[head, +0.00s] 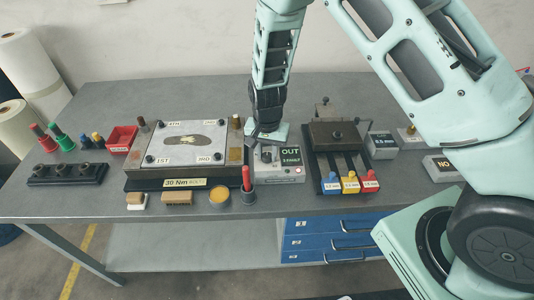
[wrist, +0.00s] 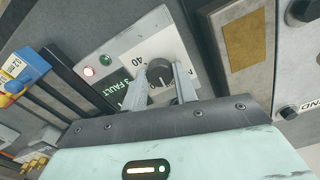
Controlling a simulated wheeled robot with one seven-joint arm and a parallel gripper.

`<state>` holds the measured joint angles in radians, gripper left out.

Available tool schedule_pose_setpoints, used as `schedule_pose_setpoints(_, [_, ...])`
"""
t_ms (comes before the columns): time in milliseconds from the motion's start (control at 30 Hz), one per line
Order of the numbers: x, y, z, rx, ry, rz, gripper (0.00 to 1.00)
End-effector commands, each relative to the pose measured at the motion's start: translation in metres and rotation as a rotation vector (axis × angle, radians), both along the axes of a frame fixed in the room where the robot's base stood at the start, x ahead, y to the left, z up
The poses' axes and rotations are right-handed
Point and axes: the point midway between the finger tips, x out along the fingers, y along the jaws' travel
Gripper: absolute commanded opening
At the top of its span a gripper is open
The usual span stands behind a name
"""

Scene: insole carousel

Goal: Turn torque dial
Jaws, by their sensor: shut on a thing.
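The torque dial is a small round black knob (wrist: 160,73) with a pale pointer line, seen in the wrist view. It sits on the face of a light grey control box (head: 278,174) at the middle of the bench. My gripper (wrist: 160,78) reaches down over this box, with one finger on each side of the knob, shut on it. In the head view my gripper (head: 266,149) covers most of the knob.
A plate fixture (head: 160,180) marked "30 Nm" stands left of the box. A dark block with blue, yellow and red tagged levers (head: 349,184) stands to the right. A cup with a red-handled tool (head: 247,187) is close in front.

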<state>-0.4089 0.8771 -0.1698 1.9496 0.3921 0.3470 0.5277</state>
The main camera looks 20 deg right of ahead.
Motion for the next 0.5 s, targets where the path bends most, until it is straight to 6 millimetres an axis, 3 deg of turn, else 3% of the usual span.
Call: schedule_pose_setpoints(500, [0.0011,-0.0003,0.001,0.0,-0.004,0.105,0.06])
